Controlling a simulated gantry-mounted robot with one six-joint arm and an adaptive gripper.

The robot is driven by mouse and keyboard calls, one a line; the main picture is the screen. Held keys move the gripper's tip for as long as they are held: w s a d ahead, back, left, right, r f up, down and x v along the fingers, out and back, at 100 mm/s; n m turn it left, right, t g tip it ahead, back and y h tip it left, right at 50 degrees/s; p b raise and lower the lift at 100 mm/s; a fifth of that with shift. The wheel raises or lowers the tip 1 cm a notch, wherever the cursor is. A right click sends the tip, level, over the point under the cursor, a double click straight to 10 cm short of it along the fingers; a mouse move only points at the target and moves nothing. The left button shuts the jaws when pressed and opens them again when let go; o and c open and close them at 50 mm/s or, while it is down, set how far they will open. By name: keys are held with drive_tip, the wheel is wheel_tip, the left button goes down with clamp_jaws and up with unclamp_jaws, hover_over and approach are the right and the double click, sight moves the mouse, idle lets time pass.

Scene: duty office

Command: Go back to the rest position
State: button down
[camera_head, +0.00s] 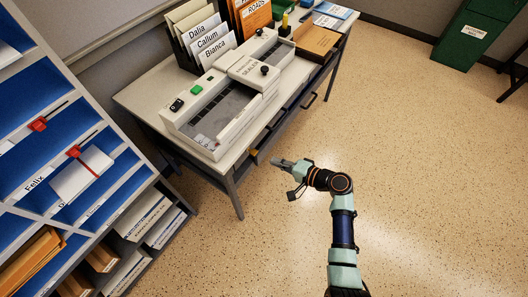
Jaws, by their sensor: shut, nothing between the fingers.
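My gripper (277,162) is at the end of my arm, in the middle of the head view. It is shut and holds nothing. It points left, over the speckled floor, just in front of the desk's (148,98) front edge. It appears apart from the desk, though its exact height is hard to tell. My arm reaches up from the lower right of the picture with its joints bent.
A sealer machine (196,146) fills the desk's front. Behind it stand labelled file folders (201,38); a brown box (317,40) lies at right. A blue pigeonhole shelf (30,150) with red-handled parts stands left. A green cabinet (473,38) stands far right.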

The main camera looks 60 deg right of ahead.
drive_tip(key=shift+v, duration=1.1)
drive_tip(key=w+a+r+n+g+y+p, duration=0.15)
drive_tip(key=w+a+r+n, duration=0.25)
drive_tip(key=a, duration=0.4)
drive_tip(key=w+a+r+n+g+p, duration=0.1)
drive_tip(key=w+a+r+n+p, duration=0.1)
drive_tip(key=w+a+r+n, duration=0.4)
drive_tip(key=w+a+r+n+g+y+p, duration=0.1)
drive_tip(key=w+a+r+n, duration=0.15)
drive_tip(key=a, duration=0.65)
drive_tip(key=s+a+r+n+t+h+p, duration=0.1)
drive_tip(key=s+a+r+n+p, duration=0.15)
drive_tip(key=a+r, duration=0.6)
drive_tip(key=s+a+r+n+t+h+p, duration=0.1)
drive_tip(key=s+a+r+n, duration=0.2)
drive_tip(key=a+r, duration=0.5)
wheel_tip(320, 180, up, 38)
drive_tip(key=d+p, duration=0.1)
drive_tip(key=p, duration=3.6)
drive_tip(key=shift+d, duration=0.35)
